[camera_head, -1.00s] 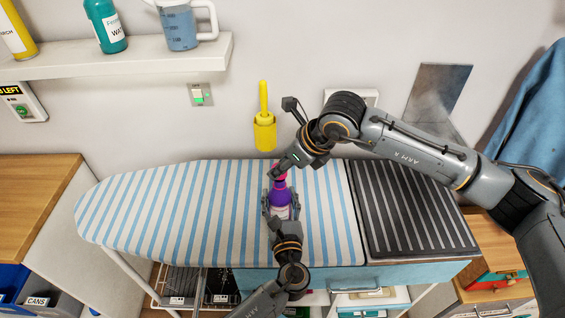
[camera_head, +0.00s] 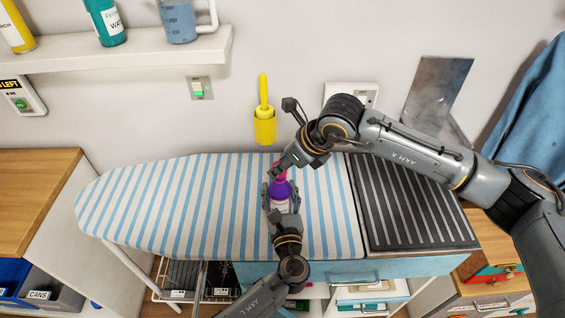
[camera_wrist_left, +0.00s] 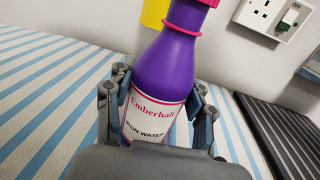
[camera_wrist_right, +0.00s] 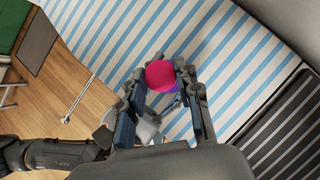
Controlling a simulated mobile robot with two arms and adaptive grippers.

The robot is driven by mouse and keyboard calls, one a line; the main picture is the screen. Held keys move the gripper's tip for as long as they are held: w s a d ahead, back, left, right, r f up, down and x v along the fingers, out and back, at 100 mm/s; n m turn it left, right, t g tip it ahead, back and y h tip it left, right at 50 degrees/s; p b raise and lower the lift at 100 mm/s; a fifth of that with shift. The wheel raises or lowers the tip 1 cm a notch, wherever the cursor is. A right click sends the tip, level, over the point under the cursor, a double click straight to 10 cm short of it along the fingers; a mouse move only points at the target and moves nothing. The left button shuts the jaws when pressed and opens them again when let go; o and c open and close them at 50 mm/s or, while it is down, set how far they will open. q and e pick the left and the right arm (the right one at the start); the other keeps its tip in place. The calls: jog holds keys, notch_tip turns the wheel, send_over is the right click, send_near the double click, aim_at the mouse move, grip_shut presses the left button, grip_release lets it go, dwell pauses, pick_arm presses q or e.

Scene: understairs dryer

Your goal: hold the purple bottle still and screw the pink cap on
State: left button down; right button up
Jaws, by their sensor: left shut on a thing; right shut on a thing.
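The purple bottle (camera_head: 279,189) with a pale label stands at the striped ironing board. My left gripper (camera_head: 281,199) is shut around its body. The left wrist view shows the bottle (camera_wrist_left: 172,72) between the fingers, with a pink ring on its neck. The pink cap (camera_wrist_right: 160,75) is at the bottle's top, between the fingers of my right gripper (camera_wrist_right: 164,82), which is shut on it from above. In the head view the cap (camera_head: 280,169) is partly hidden by the right gripper. I cannot tell how far it is screwed down.
The ironing board (camera_head: 150,205) has free room to the left. A dark ribbed panel (camera_head: 415,205) lies to the right. A yellow holder (camera_head: 264,128) hangs on the wall behind. A shelf (camera_head: 120,55) with containers is at upper left.

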jog(key=shift+f, duration=0.55)
